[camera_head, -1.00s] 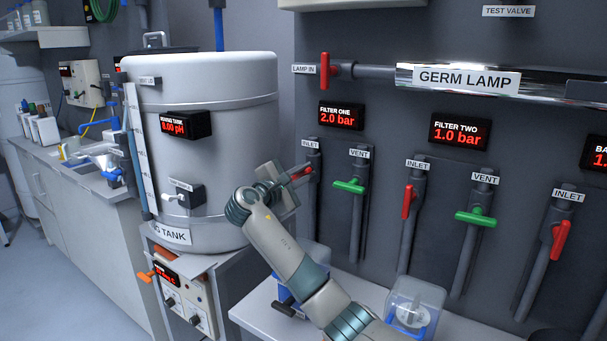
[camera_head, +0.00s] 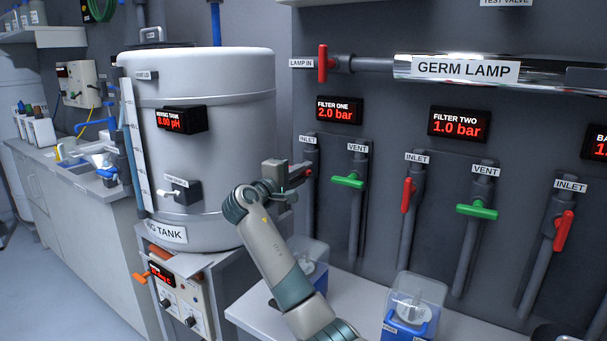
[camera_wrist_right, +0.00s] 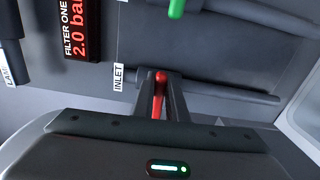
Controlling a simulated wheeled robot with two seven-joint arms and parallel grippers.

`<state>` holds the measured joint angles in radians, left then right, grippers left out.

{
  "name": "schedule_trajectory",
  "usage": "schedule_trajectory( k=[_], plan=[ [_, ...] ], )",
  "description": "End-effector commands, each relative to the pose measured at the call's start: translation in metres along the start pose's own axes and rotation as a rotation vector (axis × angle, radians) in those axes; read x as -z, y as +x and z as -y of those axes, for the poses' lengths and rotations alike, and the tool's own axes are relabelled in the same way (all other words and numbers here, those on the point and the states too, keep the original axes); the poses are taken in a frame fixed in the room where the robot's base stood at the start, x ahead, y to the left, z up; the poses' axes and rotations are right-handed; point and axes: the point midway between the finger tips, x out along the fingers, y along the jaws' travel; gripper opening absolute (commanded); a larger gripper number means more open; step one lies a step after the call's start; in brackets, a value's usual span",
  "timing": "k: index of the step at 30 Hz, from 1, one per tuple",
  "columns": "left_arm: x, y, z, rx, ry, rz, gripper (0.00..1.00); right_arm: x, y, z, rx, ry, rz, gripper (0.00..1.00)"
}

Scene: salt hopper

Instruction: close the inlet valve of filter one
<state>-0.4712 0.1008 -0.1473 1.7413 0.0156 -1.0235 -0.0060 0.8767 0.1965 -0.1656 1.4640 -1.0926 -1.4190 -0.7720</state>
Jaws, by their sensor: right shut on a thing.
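The inlet valve of filter one is on the wall pipe (camera_head: 310,205) below the "FILTER ONE 2.0 bar" display (camera_head: 339,109). Its red handle (camera_head: 308,172) is mostly hidden by my right gripper (camera_head: 297,175) in the head view. In the right wrist view the red handle (camera_wrist_right: 160,98) lies between the two dark fingers of my right gripper (camera_wrist_right: 160,88), which is shut on it. There the handle appears to lie across the pipe (camera_wrist_right: 225,91), partly hidden. My left gripper is not in view.
The green vent handle (camera_head: 347,181) of filter one is close on the right, set crosswise. Filter two's red inlet handle (camera_head: 407,195) hangs along its pipe. A large grey tank (camera_head: 235,120) stands close on the left. Blue-based clear containers (camera_head: 411,318) stand on the bench below.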

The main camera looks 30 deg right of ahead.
Motion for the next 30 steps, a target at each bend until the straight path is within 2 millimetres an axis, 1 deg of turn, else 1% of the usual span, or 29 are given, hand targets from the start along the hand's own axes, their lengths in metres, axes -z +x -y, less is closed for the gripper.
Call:
schedule_trajectory(
  k=[1, 7, 8, 9, 10, 19, 23, 26, 30],
  plan=[
    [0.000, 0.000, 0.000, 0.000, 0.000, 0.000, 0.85, 0.000, -0.001, 0.003, 0.004, -0.003, 0.001, 0.00],
    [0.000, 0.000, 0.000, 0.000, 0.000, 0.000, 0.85, 0.000, -0.001, 0.003, 0.004, -0.004, 0.001, 0.00],
    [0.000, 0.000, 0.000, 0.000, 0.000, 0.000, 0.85, 0.000, -0.001, 0.003, 0.004, -0.004, 0.001, 0.17],
    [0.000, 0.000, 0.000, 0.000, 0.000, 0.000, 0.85, 0.000, -0.001, 0.003, 0.004, -0.004, 0.001, 0.27],
    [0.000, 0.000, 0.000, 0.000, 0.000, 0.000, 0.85, 0.000, -0.001, 0.003, 0.004, -0.004, 0.001, 0.31],
    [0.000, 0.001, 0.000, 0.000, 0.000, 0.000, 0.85, 0.000, -0.001, 0.001, 0.002, -0.003, 0.000, 0.31],
    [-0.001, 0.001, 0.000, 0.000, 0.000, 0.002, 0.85, 0.000, -0.004, 0.001, 0.001, -0.003, 0.000, 0.31],
    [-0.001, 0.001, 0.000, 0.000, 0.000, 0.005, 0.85, 0.001, -0.011, 0.002, 0.000, -0.003, -0.001, 0.31],
    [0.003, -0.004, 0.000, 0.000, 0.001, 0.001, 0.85, 0.001, -0.028, 0.002, 0.002, -0.002, -0.003, 0.31]
  ],
)
